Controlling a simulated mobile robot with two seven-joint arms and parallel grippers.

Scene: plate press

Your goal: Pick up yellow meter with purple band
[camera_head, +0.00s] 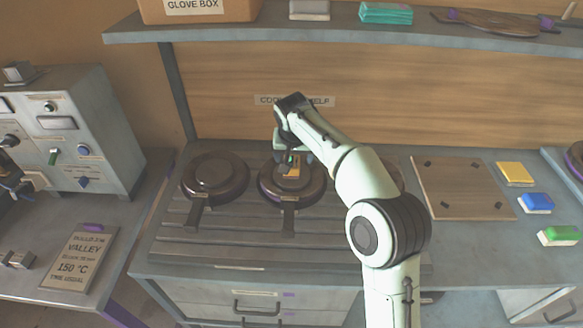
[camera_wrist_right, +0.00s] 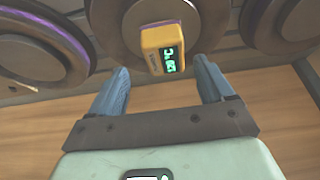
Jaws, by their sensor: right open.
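The yellow meter (camera_head: 291,172) sits on the middle round press plate (camera_head: 270,190). In the right wrist view the meter (camera_wrist_right: 149,45) shows a lit green display and a purple edge at its far end. My right gripper (camera_head: 293,155) is just over the meter in the head view. In the right wrist view the right gripper (camera_wrist_right: 161,68) is open, with one blue finger to each side of the meter's near end and a gap between the fingers and it. My left gripper is not in view.
Another round plate (camera_head: 214,178) is to the left, and one at the right is mostly behind my arm. A shelf (camera_head: 225,32) runs above. Yellow (camera_head: 515,173), blue (camera_head: 535,203) and green (camera_head: 559,235) blocks lie right of a wooden board (camera_head: 458,188).

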